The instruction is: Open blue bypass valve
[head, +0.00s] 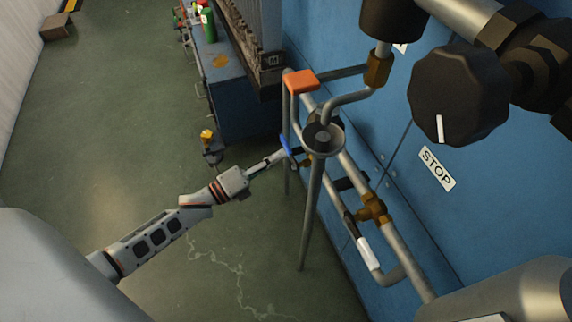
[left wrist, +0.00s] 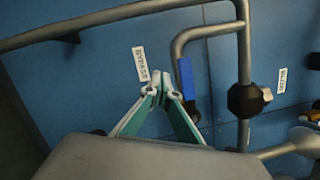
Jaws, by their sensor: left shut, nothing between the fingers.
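The blue bypass valve handle (head: 286,146) is on the pipework in front of the blue panel. In the left wrist view the blue handle (left wrist: 186,78) stands upright beside a bent grey pipe. A white label reading BYPASS (left wrist: 139,64) is on the panel to its left. My left gripper (head: 275,158) reaches in from the left, at the handle. In the left wrist view its fingertips (left wrist: 163,92) are together and empty, just left of the handle's lower end. I cannot tell whether they touch it. My right gripper is out of view.
A large black knob (head: 457,97) with a white mark and a STOP label (head: 437,168) are at the right. A white-handled valve (head: 369,252) is lower on the pipes. A grey funnel (head: 322,138) stands close to my left gripper. The green floor at left is mostly clear.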

